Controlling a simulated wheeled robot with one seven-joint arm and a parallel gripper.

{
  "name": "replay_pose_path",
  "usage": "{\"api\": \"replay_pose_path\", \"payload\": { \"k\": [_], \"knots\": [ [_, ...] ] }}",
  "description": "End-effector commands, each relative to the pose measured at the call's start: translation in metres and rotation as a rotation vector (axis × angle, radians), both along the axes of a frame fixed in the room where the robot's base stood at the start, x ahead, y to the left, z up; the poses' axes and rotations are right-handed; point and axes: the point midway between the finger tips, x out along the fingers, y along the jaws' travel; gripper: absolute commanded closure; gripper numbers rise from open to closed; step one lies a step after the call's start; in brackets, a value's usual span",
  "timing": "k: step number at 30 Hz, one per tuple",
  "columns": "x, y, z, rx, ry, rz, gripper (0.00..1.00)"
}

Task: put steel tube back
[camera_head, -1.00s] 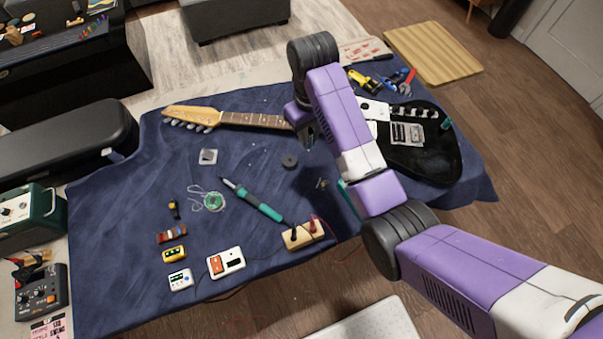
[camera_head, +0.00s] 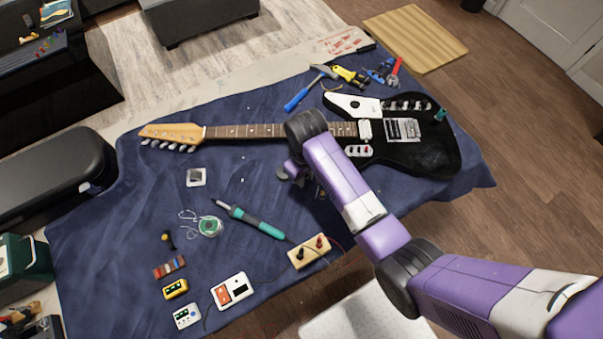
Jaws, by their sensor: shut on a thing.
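My gripper (camera_head: 294,172) is at the end of my purple arm, low over the blue cloth, just in front of the guitar neck. My wrist hides most of it. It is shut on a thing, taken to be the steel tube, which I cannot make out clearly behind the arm. A small dark grey round piece (camera_head: 283,174) shows beside the gripper; I cannot tell whether they touch.
A black electric guitar (camera_head: 430,150) lies across the cloth (camera_head: 110,240), its neck running left behind my wrist. A teal soldering iron (camera_head: 250,219), solder spool (camera_head: 210,226), wooden block with knobs (camera_head: 309,251) and small pedals (camera_head: 232,290) lie in front. Cloth at left is clear.

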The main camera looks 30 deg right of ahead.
Motion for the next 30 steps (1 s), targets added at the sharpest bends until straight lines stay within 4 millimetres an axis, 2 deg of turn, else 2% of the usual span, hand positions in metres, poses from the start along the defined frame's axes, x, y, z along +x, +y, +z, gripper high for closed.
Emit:
{"api": "replay_pose_path", "payload": {
  "k": [1, 2, 13, 14, 17, 26, 30],
  "knots": [
    [-0.0032, -0.0002, -0.0106, 0.0, 0.001, 0.0, 1.0],
    [-0.0037, -0.0002, -0.0118, 0.0, 0.001, 0.0, 1.0],
    [-0.0035, -0.0003, -0.0134, 0.0, -0.001, 0.0, 1.0],
    [-0.0035, -0.0003, -0.013, 0.0, -0.001, 0.0, 0.74],
    [-0.0035, -0.0003, -0.0127, 0.0, -0.001, 0.0, 0.56],
    [-0.0036, -0.0003, -0.012, 0.0, 0.0, 0.0, 0.56],
    [-0.003, -0.0003, -0.0038, -0.001, -0.002, 0.0, 0.56]
  ]
}}
